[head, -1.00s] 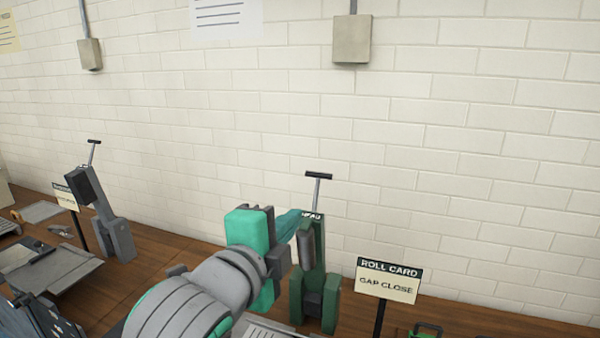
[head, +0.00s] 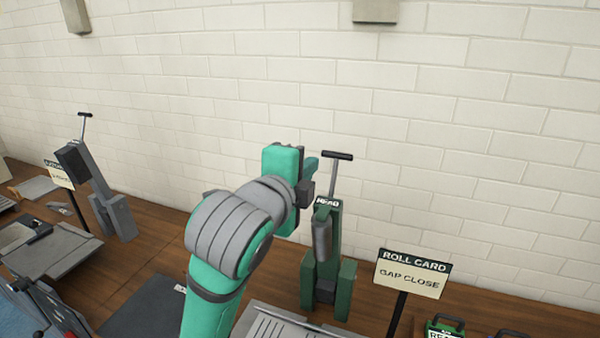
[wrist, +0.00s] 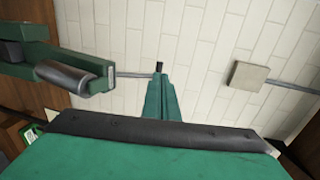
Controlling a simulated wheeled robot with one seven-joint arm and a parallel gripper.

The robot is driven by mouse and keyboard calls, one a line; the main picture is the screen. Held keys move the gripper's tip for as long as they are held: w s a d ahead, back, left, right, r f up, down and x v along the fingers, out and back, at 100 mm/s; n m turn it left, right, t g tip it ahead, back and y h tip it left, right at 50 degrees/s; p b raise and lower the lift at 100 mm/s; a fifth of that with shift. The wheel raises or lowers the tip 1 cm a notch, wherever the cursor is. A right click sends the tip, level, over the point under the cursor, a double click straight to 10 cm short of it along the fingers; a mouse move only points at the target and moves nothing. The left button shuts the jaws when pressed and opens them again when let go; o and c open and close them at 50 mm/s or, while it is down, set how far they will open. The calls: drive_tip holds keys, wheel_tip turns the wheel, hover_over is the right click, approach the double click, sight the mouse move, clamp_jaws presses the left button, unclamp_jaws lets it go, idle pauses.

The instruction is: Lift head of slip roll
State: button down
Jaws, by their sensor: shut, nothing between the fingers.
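The slip roll (head: 327,265) is a green upright machine on the bench. Its top carries a white HEAD label (head: 327,202), a grey roller (head: 321,236) and a thin rod with a black T-handle (head: 337,156). My gripper (head: 312,163) is raised just left of the rod, above the head's level; its body partly hides the fingers. In the wrist view my green fingers (wrist: 160,85) are shut together and empty. Their tips appear close to the black handle end (wrist: 158,66); I cannot tell whether they touch. The roller (wrist: 75,77) shows at upper left there.
A sign reading ROLL CARD, GAP CLOSE (head: 412,274) stands right of the slip roll. A similar grey machine (head: 100,195) stands at left. Green and dark handled items (head: 444,327) sit at lower right. The brick wall (head: 450,140) is close behind.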

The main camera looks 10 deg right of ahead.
sight(324, 154)
drive_tip(key=x, duration=0.7)
